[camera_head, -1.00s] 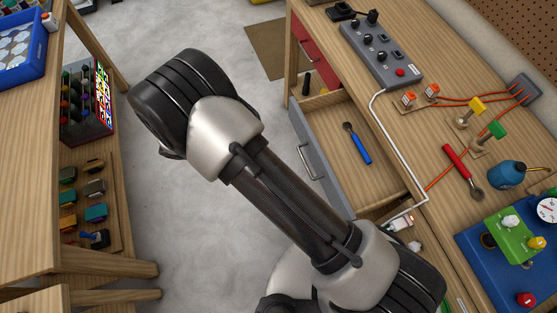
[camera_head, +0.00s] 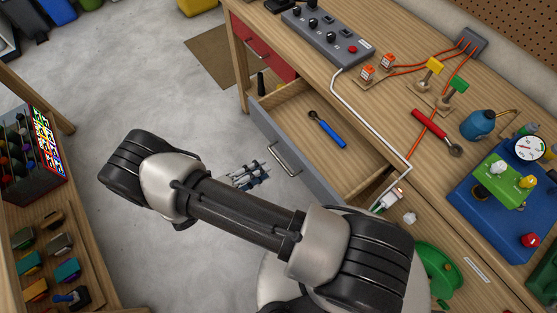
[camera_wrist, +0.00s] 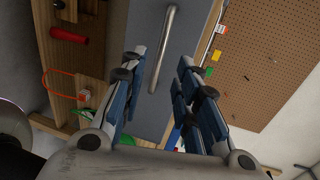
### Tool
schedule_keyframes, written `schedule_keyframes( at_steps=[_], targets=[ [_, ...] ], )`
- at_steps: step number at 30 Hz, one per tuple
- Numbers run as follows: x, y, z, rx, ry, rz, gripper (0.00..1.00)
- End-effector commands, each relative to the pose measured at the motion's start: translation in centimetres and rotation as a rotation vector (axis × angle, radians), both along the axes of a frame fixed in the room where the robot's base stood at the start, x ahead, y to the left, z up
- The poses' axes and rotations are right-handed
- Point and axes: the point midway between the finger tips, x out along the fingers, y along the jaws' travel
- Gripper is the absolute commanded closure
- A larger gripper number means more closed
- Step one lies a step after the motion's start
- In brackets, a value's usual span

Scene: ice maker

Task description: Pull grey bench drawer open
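The grey bench drawer (camera_head: 265,125) stands pulled out from the wooden bench in the head view. Its grey front carries a silver bar handle (camera_head: 286,158). My gripper (camera_head: 262,172) is just left of the handle, partly hidden behind my arm. In the wrist view my gripper (camera_wrist: 163,72) is open, its two blue-sided fingers apart. The handle (camera_wrist: 163,48) shows between and beyond the fingertips against the grey front (camera_wrist: 145,35). Nothing is held, and I cannot tell any contact.
A red drawer (camera_head: 262,50) sits farther along the bench. The bench top (camera_head: 400,110) holds a grey switch box (camera_head: 327,36), orange cables and a blue gauge unit (camera_head: 500,200). A wooden shelf (camera_head: 90,255) with coloured items is at left. The floor between is clear.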

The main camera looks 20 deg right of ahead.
Motion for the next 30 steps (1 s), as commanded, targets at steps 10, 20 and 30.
schedule_keyframes(
  at_steps=[10,20,30],
  targets=[
    [1.9,-6.1,-1.4,0.000,-0.001,-0.004,0.71],
    [2.5,-7.5,-1.6,0.001,-0.001,0.001,0.71],
    [2.5,-7.5,-1.6,0.001,-0.001,0.000,0.83]
  ],
)
